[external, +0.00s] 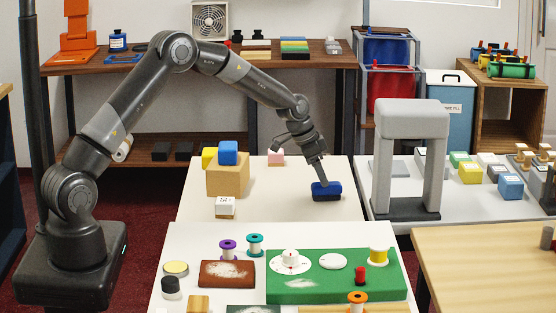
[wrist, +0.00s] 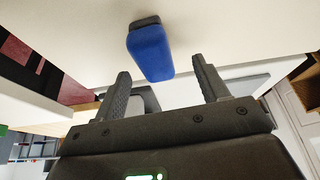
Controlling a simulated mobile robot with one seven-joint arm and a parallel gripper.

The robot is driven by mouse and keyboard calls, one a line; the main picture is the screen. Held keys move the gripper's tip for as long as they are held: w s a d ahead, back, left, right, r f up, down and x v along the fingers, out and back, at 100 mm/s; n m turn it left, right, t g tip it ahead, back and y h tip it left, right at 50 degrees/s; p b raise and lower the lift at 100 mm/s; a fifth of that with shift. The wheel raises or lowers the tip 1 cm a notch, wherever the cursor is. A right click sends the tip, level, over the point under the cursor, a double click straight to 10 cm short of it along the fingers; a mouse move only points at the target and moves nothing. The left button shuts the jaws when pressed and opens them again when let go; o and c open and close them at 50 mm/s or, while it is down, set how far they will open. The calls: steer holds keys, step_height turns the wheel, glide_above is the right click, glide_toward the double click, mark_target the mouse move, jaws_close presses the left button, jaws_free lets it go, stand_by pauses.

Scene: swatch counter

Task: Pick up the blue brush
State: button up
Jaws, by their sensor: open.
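The blue brush (external: 326,188) lies on the white table, a blue block shape on a dark base. In the wrist view the brush (wrist: 150,50) shows its blue body with a dark grey end, ahead of my fingertips and roughly centred between them. My gripper (external: 322,180) is at the brush in the external view, tilted down toward it from above. In the wrist view my gripper (wrist: 160,78) has its two fingers spread wide with nothing held. Whether a finger touches the brush cannot be told.
A cardboard-coloured box (external: 227,181) with a blue cube (external: 228,152) and a yellow cube stands left of the brush. A small white block (external: 225,206) sits in front of it. A grey arch (external: 408,160) stands to the right. The white table around the brush is clear.

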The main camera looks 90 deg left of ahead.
mark_target(326, 191)
steer(key=x, duration=0.5)
steer(key=shift+d, duration=0.4)
steer(key=shift+c, duration=0.5)
steer(key=c, duration=1)
steer(key=shift+r, duration=0.1)
